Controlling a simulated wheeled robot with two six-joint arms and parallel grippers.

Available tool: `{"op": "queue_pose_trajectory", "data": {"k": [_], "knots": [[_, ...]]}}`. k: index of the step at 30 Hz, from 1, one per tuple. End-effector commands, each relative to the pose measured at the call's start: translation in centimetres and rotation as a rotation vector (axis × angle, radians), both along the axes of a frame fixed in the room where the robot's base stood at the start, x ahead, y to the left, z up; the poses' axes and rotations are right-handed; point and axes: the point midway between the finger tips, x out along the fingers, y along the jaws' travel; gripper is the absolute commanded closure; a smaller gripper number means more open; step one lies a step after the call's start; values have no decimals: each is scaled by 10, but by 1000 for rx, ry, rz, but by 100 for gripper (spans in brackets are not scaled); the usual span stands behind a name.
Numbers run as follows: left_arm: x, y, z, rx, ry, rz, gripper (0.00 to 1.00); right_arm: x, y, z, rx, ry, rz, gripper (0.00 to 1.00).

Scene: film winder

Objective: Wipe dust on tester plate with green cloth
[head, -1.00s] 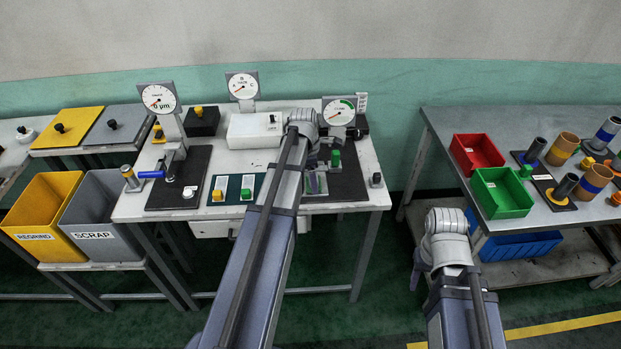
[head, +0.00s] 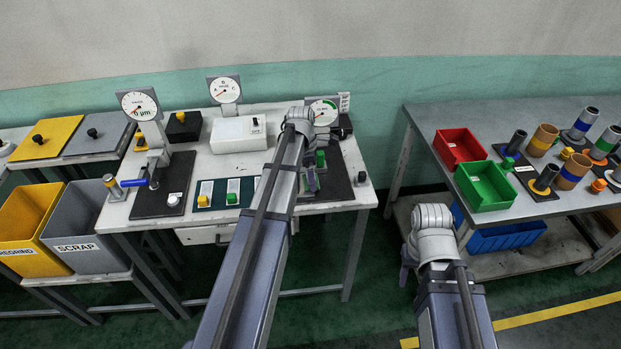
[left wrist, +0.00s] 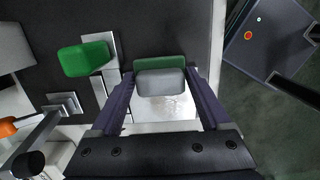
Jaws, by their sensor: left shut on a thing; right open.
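My left gripper (head: 311,182) is over the black base of the right-hand gauge on the bench. In the left wrist view, its fingers (left wrist: 163,82) are shut on a grey block with a green layer at its far edge, which I take to be the green cloth (left wrist: 160,63). Just beside the block is a pale, shiny tester plate (left wrist: 163,108) with faint specks. The block hides part of the plate, and I cannot tell whether they touch. My right gripper (head: 405,276) hangs in front of the right table, open; its fingertips show only partly.
A green block (left wrist: 85,58) on a metal bracket stands close to the left fingers. The gauge (head: 324,111) rises behind. Yellow (head: 204,201) and green (head: 232,198) knobs sit on a dark mat. Red (head: 459,147) and green (head: 485,186) bins stand on the right table.

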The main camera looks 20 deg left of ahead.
Motion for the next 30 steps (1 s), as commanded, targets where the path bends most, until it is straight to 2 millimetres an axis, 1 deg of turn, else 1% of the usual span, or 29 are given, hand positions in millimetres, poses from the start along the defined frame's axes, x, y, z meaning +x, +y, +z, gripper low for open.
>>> {"op": "queue_pose_trajectory", "data": {"k": [8, 21, 30], "knots": [[-2, 5, 0, 1, 1, 1, 64, 0, 0, 0, 0, 0, 0, 50], [-20, 33, -3, 2, 2, 2, 64, 0, 0, -3, 0, 0, 0, 50], [-23, 38, -3, 5, 3, 2, 64, 0, 0, -3, 0, 0, 0, 50]]}}
